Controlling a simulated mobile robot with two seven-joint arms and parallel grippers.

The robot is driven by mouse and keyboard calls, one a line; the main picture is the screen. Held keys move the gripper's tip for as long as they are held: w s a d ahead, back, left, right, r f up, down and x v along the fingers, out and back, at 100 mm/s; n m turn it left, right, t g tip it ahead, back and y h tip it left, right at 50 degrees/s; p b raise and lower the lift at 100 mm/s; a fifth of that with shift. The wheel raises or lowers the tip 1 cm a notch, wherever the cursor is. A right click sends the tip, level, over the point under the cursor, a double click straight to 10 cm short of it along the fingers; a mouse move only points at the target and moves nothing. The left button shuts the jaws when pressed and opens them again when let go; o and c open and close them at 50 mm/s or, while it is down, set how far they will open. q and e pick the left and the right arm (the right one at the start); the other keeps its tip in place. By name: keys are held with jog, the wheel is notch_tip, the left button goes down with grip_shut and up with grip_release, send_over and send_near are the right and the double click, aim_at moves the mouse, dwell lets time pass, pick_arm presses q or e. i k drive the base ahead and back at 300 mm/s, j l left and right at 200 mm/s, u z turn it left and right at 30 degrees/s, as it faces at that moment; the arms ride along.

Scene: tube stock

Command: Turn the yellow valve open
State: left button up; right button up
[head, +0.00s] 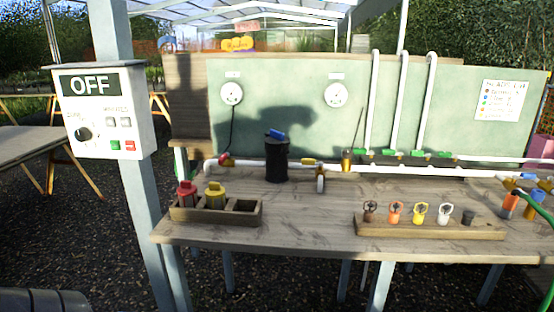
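A small yellow valve handle (308,161) sits on the white pipe (380,169) along the back of the wooden bench, just right of a black cylinder. A short white outlet (320,183) points down and forward close by it. The handle appears to lie along the pipe, but it is too small to be sure. Another yellow part (510,183) shows near the right end of the pipe, beside a blue handle (529,176). Neither of my grippers is in view.
The black cylinder (277,160) with a blue top stands left of the yellow handle. An OFF control box (103,110) hangs on a post. Mid-bench is clear.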

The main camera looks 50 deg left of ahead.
aim_at(310, 162)
jog(key=l+u, duration=0.1)
jog(key=u, duration=1.15)
